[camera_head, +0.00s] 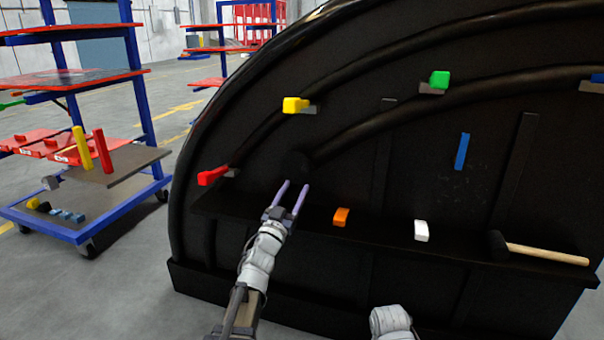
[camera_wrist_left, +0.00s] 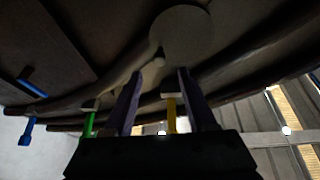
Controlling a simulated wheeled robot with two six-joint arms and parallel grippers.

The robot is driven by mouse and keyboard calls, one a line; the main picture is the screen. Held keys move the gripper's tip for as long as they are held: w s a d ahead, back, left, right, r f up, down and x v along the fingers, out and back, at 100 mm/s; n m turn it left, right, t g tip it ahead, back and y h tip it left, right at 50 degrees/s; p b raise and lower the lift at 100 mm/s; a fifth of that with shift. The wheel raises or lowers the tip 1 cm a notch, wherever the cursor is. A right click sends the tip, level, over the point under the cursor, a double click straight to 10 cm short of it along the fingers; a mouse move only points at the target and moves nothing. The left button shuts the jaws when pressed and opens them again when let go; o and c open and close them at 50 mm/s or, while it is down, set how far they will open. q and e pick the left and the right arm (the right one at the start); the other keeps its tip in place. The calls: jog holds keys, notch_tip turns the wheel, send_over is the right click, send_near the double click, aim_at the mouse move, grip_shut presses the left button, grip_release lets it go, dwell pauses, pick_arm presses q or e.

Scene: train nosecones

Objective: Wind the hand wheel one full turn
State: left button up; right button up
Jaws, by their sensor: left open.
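A dark round disc (camera_head: 293,166), which looks like the hand wheel, sits low on the black curved panel and is hard to make out against it. In the left wrist view the disc (camera_wrist_left: 185,30) shows as a dim circle with a small knob (camera_wrist_left: 159,60) near its lower left edge. My left gripper (camera_head: 294,186) is open and empty, its two fingers pointing up at the disc from just below. In the wrist view the knob lies beyond the fingertips, between their lines; I cannot tell the gap. My right gripper is out of view.
The panel's ledge (camera_head: 375,225) holds an orange block (camera_head: 341,217), a white block (camera_head: 421,231) and a mallet (camera_head: 545,254). Red (camera_head: 212,176), yellow (camera_head: 295,105) and green (camera_head: 439,79) handles stick out of the panel. A blue cart (camera_head: 120,215) stands left on open floor.

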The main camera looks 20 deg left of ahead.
aim_at(304, 171)
pick_arm(q)
jog(key=p+x, duration=0.2)
jog(key=x, duration=0.5)
jog(key=shift+w+r, duration=0.1)
jog(key=shift+w, duration=0.05)
jog(key=shift+c, duration=0.4)
grip_shut()
